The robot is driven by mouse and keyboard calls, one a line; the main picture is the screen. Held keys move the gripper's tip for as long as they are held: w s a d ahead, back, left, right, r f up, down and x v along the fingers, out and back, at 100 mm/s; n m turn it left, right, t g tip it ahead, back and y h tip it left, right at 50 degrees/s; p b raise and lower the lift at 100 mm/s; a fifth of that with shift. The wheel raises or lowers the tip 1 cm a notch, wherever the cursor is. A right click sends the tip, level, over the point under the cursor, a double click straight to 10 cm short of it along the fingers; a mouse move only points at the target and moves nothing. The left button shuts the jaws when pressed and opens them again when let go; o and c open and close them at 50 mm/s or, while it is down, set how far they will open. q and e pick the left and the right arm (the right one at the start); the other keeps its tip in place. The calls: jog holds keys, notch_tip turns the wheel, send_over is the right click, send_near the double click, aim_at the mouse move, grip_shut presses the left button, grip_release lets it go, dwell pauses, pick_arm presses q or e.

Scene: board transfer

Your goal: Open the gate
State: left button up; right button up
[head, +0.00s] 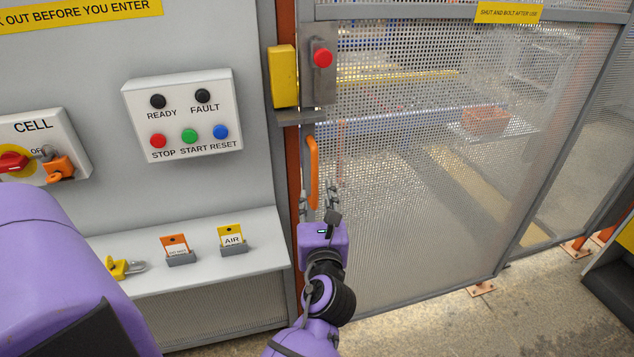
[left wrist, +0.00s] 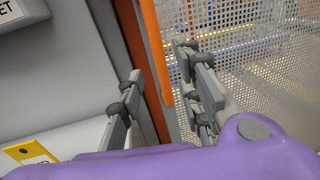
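The gate (head: 420,200) is a framed panel of perforated mesh, and it looks shut against its orange post. Its upright orange handle (head: 312,172) is on the left edge. Above the handle are a grey plate with a red knob (head: 323,58) and a yellow box (head: 283,76). My left gripper (head: 318,196) is at the lower end of the handle, its fingers spread. In the left wrist view the handle (left wrist: 156,50) shows between the two open fingers (left wrist: 158,72); I cannot tell whether either touches it. My right gripper is out of view.
Left of the gate is a grey panel with a button box (head: 183,115) and a CELL switch with an orange padlock (head: 60,167). A shelf (head: 130,240) below holds a yellow padlock (head: 122,267) and two tags. Behind the mesh is an orange crate (head: 485,120).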

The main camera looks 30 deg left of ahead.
aim_at(315, 183)
pick_arm(q)
jog(key=x, duration=0.7)
jog(key=shift+w+a+p, duration=0.2)
jog(key=shift+p, duration=0.1)
grip_shut()
